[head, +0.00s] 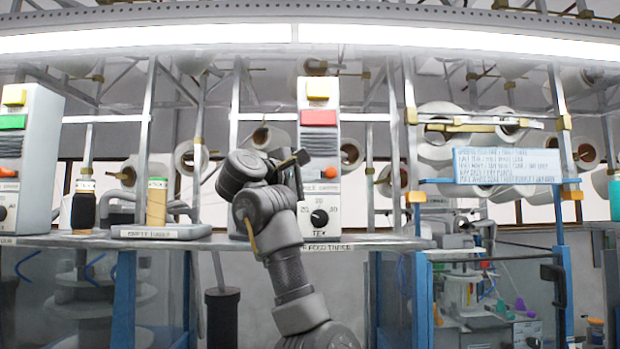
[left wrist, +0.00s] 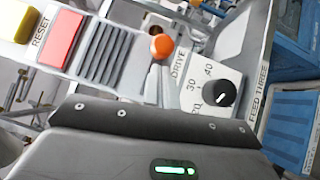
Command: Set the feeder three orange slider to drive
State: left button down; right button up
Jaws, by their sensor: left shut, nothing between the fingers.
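The feeder three box is a pale panel (head: 312,90) standing on the shelf in the middle of the head view. Its orange slider knob (left wrist: 162,46) shows clearly in the left wrist view, between the grey ribbed vent and the printed word DRIVE. My left gripper (head: 299,158) is shut and empty, in front of the panel. In the left wrist view its fingertips (left wrist: 160,84) are close to the knob; I cannot tell whether they touch. The slider's slot is mostly hidden.
The panel also has a yellow button (head: 318,89), a red RESET button (head: 318,117) and a black dial (head: 319,217). A similar feeder box (head: 40,130), a dark spool (head: 83,207) and a tan cone (head: 156,203) stand to the left. Metal posts flank the panel.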

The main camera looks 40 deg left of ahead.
pick_arm(q)
jog(key=s+a+f+b, duration=0.1)
jog(key=s+a+b, duration=0.2)
jog(key=s, duration=0.9)
jog(key=b, duration=0.3)
jog(key=shift+f, duration=0.25)
jog(key=shift+w, duration=0.1)
